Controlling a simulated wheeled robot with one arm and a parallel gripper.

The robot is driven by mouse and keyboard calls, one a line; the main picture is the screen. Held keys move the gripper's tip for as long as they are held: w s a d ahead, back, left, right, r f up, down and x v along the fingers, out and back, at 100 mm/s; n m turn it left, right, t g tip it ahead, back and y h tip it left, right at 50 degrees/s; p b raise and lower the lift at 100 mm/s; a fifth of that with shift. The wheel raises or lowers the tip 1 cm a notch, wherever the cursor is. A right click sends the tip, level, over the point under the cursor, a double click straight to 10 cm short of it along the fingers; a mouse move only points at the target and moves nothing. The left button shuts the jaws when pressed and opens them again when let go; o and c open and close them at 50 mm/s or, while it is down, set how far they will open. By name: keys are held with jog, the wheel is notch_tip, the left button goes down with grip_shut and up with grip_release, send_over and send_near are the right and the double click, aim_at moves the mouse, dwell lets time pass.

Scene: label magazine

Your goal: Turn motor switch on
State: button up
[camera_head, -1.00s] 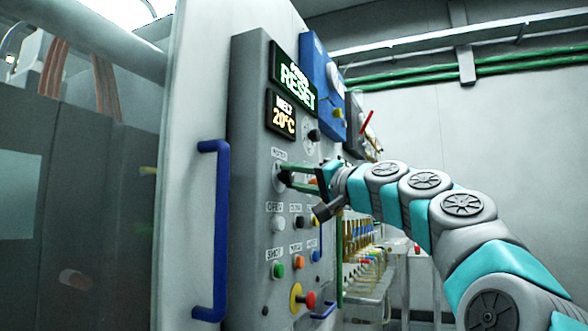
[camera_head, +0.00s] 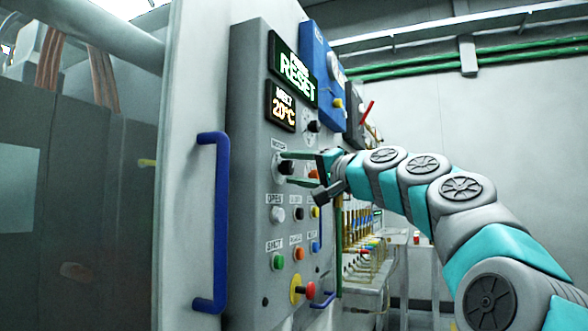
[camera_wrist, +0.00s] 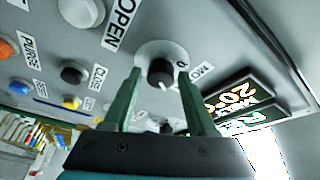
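The motor switch (camera_head: 285,168) is a black rotary knob on a pale round plate, under a "MOTOR" label on the grey control panel (camera_head: 250,110). In the wrist view the black knob (camera_wrist: 161,73) shows a white pointer line, with a "0" mark at the plate's edge. My gripper (camera_head: 284,167) is at the panel with its two green fingers apart, one above and one below the knob. In the wrist view my gripper (camera_wrist: 162,80) has one finger on each side of the knob, with visible gaps. Whether a fingertip touches the plate I cannot tell.
An "OPEN" white button (camera_head: 276,214) and several other coloured buttons sit below the switch. A red emergency knob (camera_head: 308,289) stands out low on the panel. A blue handle (camera_head: 222,225) juts out at the left. Lit displays (camera_head: 293,75) are above.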

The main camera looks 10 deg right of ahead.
jog(key=shift+o, duration=0.9)
jog(key=shift+s, duration=0.1)
jog(key=b+v, duration=0.1)
jog(key=v, duration=0.6)
jog(key=shift+s+d, duration=0.2)
jog(key=shift+s, duration=0.05)
jog(key=shift+s+f, duration=0.1)
